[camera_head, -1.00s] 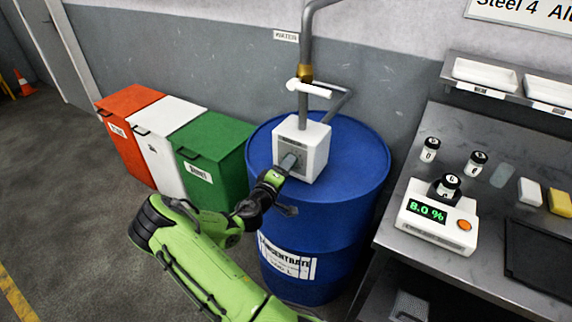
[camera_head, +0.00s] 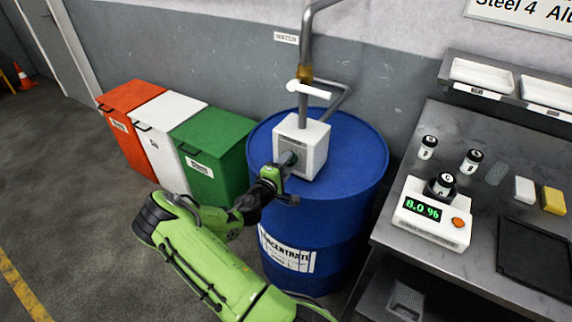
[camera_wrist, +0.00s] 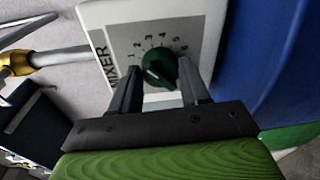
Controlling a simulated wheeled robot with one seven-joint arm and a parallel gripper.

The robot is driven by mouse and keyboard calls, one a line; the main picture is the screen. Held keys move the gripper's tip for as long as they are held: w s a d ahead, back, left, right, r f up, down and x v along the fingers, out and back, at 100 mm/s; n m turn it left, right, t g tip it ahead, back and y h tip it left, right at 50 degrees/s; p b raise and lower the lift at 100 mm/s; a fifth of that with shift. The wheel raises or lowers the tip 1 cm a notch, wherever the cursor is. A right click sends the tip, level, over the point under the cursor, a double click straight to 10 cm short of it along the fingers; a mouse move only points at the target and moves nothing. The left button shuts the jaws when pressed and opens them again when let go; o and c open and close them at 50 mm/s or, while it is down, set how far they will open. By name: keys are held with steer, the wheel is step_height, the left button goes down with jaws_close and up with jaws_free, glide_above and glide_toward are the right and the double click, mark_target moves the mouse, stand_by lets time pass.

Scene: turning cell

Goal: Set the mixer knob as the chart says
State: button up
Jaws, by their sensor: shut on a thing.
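The white mixer box (camera_head: 313,147) sits on top of the blue concentrate drum (camera_head: 345,215). Its dial plate, lettered MIXER, fills the upper middle of the wrist view, with numbers around a round dark green knob (camera_wrist: 160,68). The chart (camera_head: 520,12) on the wall at top right is cut off; "Steel 4" and the start of another word show.
A water pipe (camera_head: 304,75) with a white lever rises behind the box. Orange, white and green bins (camera_head: 215,145) stand to the left. The bench at right holds a meter (camera_head: 432,215) reading 8.0 %, small bottles, a sponge and a dark tray (camera_head: 535,262).

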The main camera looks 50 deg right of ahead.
steer(key=o, duration=1.1)
steer(key=shift+c, duration=0.2)
steer(key=shift+a, duration=0.1)
steer(key=s+a+r, duration=0.1)
steer(key=s+a, duration=0.1)
steer(key=a, duration=1.3)
steer(key=shift+s+a, duration=0.2)
steer(key=shift+a, duration=0.05)
